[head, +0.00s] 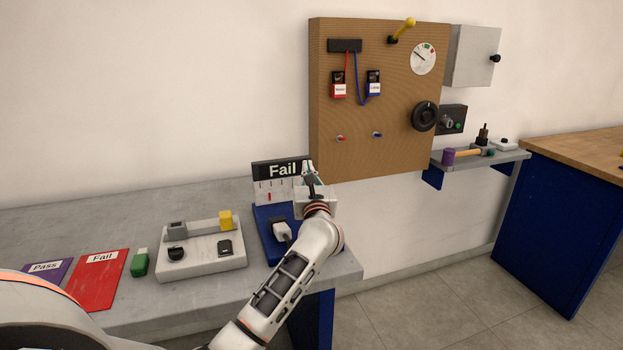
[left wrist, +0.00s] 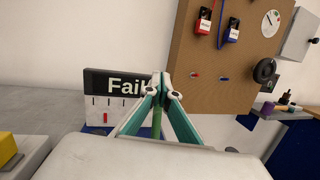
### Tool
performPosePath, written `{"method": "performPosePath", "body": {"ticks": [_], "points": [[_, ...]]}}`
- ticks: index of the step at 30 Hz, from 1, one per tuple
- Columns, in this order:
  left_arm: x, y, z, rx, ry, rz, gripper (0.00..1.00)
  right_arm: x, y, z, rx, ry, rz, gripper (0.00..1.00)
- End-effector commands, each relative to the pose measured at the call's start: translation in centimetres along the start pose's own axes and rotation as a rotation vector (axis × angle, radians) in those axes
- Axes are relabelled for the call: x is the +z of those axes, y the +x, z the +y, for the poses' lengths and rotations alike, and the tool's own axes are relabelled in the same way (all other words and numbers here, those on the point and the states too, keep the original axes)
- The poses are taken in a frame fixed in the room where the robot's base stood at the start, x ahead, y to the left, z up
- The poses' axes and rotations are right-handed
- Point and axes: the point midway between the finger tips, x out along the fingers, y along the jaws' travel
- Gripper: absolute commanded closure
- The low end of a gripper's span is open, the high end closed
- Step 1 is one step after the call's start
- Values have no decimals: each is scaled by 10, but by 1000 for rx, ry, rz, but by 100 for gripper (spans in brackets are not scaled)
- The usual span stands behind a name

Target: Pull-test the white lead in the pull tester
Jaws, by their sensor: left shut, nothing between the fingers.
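The pull tester has a blue base (head: 263,238) at the right end of the grey bench. Its black sign (head: 280,169) reads "Fail", and it also shows in the wrist view (left wrist: 108,82). Below the sign is a white scale panel (head: 262,194) with a red marker (left wrist: 105,118) at its left part. A white plug-like end (head: 283,231), seemingly the white lead, sits by a black piece on the base. My left gripper (head: 308,168) is shut and empty at the tester's right side. In the wrist view a green upright strip (left wrist: 157,122) shows by the fingers; I cannot tell what it is.
Left of the tester are a grey fixture (head: 205,254) with a yellow block (head: 225,219), a green block (head: 139,264), a red Fail card (head: 99,281) and a purple Pass card (head: 47,271). A brown wall board (head: 383,110) stands behind, with a small shelf (head: 480,159) to its right.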

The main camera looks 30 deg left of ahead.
Motion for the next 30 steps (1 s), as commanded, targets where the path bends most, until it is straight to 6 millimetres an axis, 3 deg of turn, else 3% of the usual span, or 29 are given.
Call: {"method": "performPosePath", "body": {"ticks": [12, 30], "points": [[-9, 21, 4, 0, 0, 2, 100, 11, 4, -2, -1, 1, -8, 60], [-8, 22, 4, 0, 0, 2, 100, 9, 4, -2, -1, 1, -4, 60]]}}
